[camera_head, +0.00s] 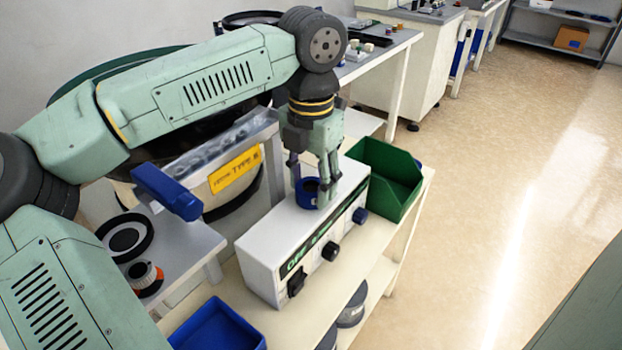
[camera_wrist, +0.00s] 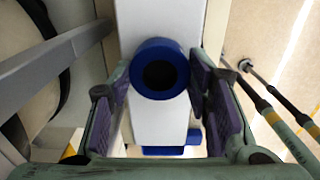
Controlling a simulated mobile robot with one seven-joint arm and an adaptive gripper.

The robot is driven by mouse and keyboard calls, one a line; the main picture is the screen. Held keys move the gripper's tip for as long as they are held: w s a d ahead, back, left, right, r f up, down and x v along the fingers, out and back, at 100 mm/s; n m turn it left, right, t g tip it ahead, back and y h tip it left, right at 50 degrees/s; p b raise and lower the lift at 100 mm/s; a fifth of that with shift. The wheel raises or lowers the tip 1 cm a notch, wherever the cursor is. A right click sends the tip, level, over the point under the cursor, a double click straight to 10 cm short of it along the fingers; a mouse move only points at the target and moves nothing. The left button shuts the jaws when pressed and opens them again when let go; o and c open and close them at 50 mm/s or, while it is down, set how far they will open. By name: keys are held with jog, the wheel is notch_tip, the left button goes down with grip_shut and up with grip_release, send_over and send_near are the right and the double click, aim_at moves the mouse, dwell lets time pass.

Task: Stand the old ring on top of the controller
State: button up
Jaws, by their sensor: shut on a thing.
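The controller (camera_head: 250,250) is a white box with a dark green labelled front, a black switch and knobs; its white top (camera_wrist: 155,122) shows in the wrist view. A short, thick blue ring (camera_head: 306,193) with a dark round opening is at the controller's top, towards its right half. It also shows in the wrist view (camera_wrist: 160,50). My gripper (camera_head: 314,190) points down over the controller, shut on the blue ring, with one finger at each side. The ring's opening faces up towards the wrist camera. I cannot tell whether its underside touches the controller.
A green bin (camera_head: 385,178) stands right behind the controller. A blue bin (camera_head: 218,328) is at the front left. A yellow-labelled feeder (camera_head: 236,170) stands behind. Bare controller top lies left of the ring.

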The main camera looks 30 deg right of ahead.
aim_at(311, 186)
jog(key=shift+f, duration=0.15)
jog(key=o, duration=1.2)
notch_tip(311, 186, up, 12)
jog(key=shift+r, duration=0.2)
